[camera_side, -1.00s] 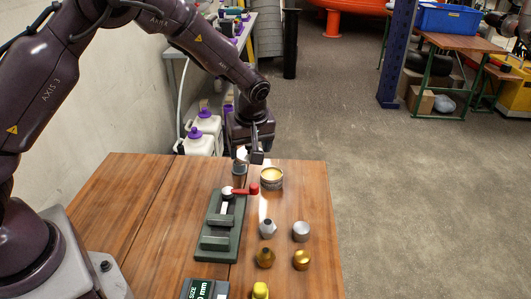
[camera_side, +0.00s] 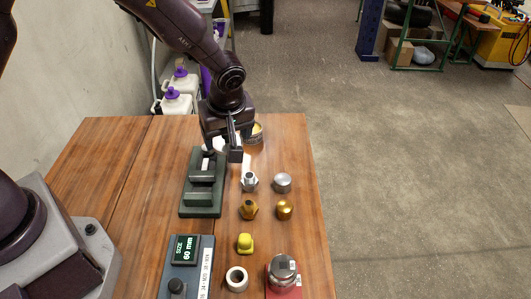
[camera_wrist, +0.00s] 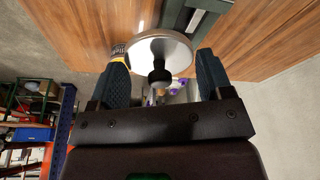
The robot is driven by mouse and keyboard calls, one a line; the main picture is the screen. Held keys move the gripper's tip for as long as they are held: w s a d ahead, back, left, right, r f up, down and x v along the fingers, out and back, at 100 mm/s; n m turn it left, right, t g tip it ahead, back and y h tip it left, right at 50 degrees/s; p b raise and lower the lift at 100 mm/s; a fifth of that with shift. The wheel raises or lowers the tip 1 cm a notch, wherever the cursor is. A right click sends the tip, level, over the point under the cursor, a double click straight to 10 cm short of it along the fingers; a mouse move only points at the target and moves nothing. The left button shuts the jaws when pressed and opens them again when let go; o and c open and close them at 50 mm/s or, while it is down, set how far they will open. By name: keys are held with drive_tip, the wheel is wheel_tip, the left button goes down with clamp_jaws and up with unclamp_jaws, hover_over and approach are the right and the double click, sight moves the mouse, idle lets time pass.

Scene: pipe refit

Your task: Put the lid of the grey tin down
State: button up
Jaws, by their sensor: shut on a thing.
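The lid (camera_wrist: 160,48), a pale silvery disc with a black knob, sits between the two fingers of my gripper (camera_wrist: 163,77) in the wrist view. My gripper is shut on it, with a finger at each side of its rim. In the side view my gripper (camera_side: 235,152) is over the back of the table, at the far end of the green fixture, and hides most of the lid.
The green fixture (camera_side: 203,200) lies left of the gripper. Silver and brass fittings (camera_side: 249,208), a yellow piece (camera_side: 246,243), a pale ring (camera_side: 237,279) and a steel cylinder (camera_side: 282,270) stand nearer. The wooden table's left part (camera_side: 105,180) is clear.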

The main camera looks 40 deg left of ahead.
drive_tip(key=w+f, duration=0.3)
drive_tip(key=w, duration=0.3)
hover_over(265, 159)
drive_tip(key=f, duration=0.5)
drive_tip(key=shift+s+d, duration=0.3)
drive_tip(key=shift+d, duration=0.1)
drive_tip(key=shift+w+f, duration=0.2)
drive_tip(key=shift+f, duration=1.55)
drive_tip(key=shift+f, duration=0.15)
drive_tip(key=o, duration=0.9)
